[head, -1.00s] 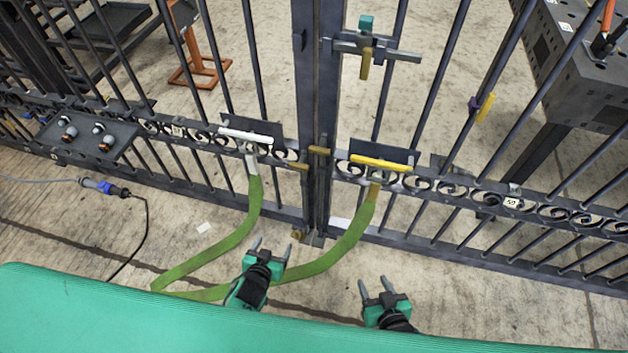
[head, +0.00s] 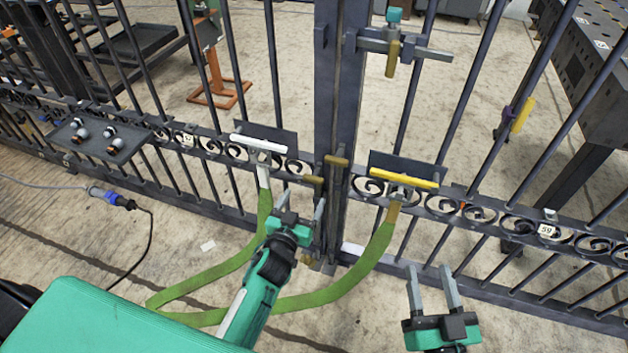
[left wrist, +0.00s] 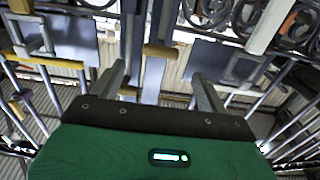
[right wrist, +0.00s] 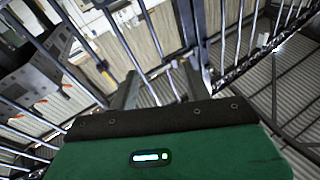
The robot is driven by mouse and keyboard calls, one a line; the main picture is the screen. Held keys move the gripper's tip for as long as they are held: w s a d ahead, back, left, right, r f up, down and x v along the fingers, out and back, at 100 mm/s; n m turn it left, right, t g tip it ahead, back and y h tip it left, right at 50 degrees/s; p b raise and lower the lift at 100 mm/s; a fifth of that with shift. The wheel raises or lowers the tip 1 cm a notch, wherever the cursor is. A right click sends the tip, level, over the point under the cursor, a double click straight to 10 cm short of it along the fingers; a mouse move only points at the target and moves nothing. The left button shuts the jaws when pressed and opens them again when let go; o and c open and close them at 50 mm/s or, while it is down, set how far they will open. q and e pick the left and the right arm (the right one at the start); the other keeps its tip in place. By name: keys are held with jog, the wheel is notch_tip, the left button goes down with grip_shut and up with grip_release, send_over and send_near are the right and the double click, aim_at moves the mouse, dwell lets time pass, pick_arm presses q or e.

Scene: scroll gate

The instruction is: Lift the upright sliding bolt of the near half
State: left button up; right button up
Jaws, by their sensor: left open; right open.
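The gate's upright bolt (head: 333,205) runs down the middle posts, with a brass handle (head: 337,160) high on it. A second brass handle (head: 313,180) sits lower to its left; I cannot tell which belongs to the near half. My left gripper (head: 301,203) is open and empty, just in front of and below these handles. In the left wrist view, one brass handle (left wrist: 160,50) shows beyond the gap between the fingers (left wrist: 158,80), apart from them. My right gripper (head: 430,270) is open and empty, low and right of the middle posts, in front of the bars.
A green strap (head: 340,288) loops from under the white handle (head: 258,143) to under the yellow handle (head: 404,176), passing behind my left arm. A cross latch (head: 405,47) sits higher on the right half. A shelf with knobs (head: 110,140) is at left.

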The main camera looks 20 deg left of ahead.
aim_at(312, 182)
pick_arm(q)
jog(key=w+b, duration=0.1)
jog(key=w, duration=0.6)
jog(key=shift+w+d, duration=0.1)
jog(key=shift+w, duration=0.8)
pick_arm(e)
notch_tip(312, 182, up, 6)
jog(key=d+t, duration=0.1)
jog(key=t, duration=0.2)
jog(key=shift+w+d+t, duration=0.25)
jog(key=shift+d+t, duration=0.1)
jog(key=shift+t, duration=0.05)
pick_arm(q)
jog(key=c, duration=1.4)
notch_tip(312, 182, up, 2)
jog(key=shift+r+p, duration=0.15)
jog(key=shift+p, duration=0.85)
jog(key=shift+r+p, duration=0.7)
jog(key=shift+r, duration=0.15)
pick_arm(e)
jog(key=s+a+f+g, duration=0.1)
jog(key=s+f+g, duration=0.1)
jog(key=f+g, duration=0.2)
jog(key=s+a+f+g, duration=0.2)
jog(key=f+g, duration=0.3)
jog(key=f, duration=0.5)
jog(key=shift+s+a+f+g+h, duration=0.15)
jog(key=shift+s+f+g+h, duration=0.1)
jog(key=shift+g+h, duration=0.05)
